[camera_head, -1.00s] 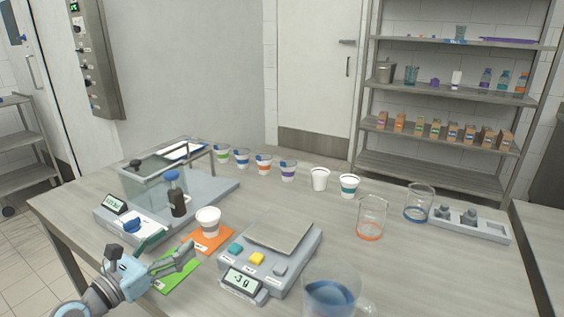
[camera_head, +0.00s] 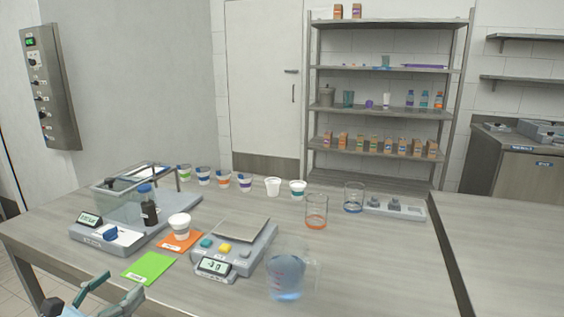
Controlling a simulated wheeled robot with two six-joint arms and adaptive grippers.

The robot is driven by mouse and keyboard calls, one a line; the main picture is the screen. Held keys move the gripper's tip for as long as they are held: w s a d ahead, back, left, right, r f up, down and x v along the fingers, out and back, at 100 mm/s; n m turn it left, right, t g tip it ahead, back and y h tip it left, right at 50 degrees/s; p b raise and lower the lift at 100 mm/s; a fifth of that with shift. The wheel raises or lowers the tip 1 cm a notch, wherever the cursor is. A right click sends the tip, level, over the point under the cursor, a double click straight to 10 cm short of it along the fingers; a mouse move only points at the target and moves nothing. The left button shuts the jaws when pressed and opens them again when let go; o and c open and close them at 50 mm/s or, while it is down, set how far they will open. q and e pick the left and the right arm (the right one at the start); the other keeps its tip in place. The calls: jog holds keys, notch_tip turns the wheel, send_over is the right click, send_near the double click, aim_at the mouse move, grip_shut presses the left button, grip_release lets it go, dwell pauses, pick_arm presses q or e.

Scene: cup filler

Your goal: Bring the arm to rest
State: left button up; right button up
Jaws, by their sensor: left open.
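My left gripper (camera_head: 118,296) is at the lower left edge of the view, in front of the table's near edge. Its two fingers are apart, with nothing between them. Most of my left arm is out of the picture. My right arm does not show. A white cup (camera_head: 180,226) stands upright on the orange mat (camera_head: 188,243), well apart from the gripper. The bare green mat (camera_head: 149,268) lies between the gripper and that cup.
A scale (camera_head: 238,246) sits mid-table, with a blue-filled pitcher (camera_head: 287,275) right of it. Several cups (camera_head: 245,182) and beakers (camera_head: 316,212) line the back. The right side of the table is clear.

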pick_arm(q)
jog(key=s+a+f+m+g+y+p, duration=0.15)
jog(key=a+f+m+y, duration=0.25)
jog(key=a+f+m, duration=0.45)
jog(key=s+a+f+m+g+y+p, duration=0.15)
jog(key=a+f+m+g+y, duration=0.35)
jog(key=f+m, duration=0.65)
jog(key=s+a+f+m+g+p, duration=0.15)
jog(key=s+f+m, duration=0.35)
jog(key=s+f, duration=0.85)
jog(key=s+d+f+m+g+p, duration=0.25)
jog(key=s+d+f, duration=0.2)
jog(key=s, duration=0.25)
jog(key=s+d+f+m+g+p, duration=0.1)
jog(key=s+d+f+m+g, duration=0.2)
jog(key=s+f, duration=0.3)
jog(key=s+d+f+g+h+p, duration=0.2)
jog(key=s+d+p, duration=0.1)
jog(key=s+d, duration=1.1)
jog(key=shift+s+d+f, duration=0.15)
jog(key=shift+s+f, duration=0.1)
jog(key=shift+f, duration=0.15)
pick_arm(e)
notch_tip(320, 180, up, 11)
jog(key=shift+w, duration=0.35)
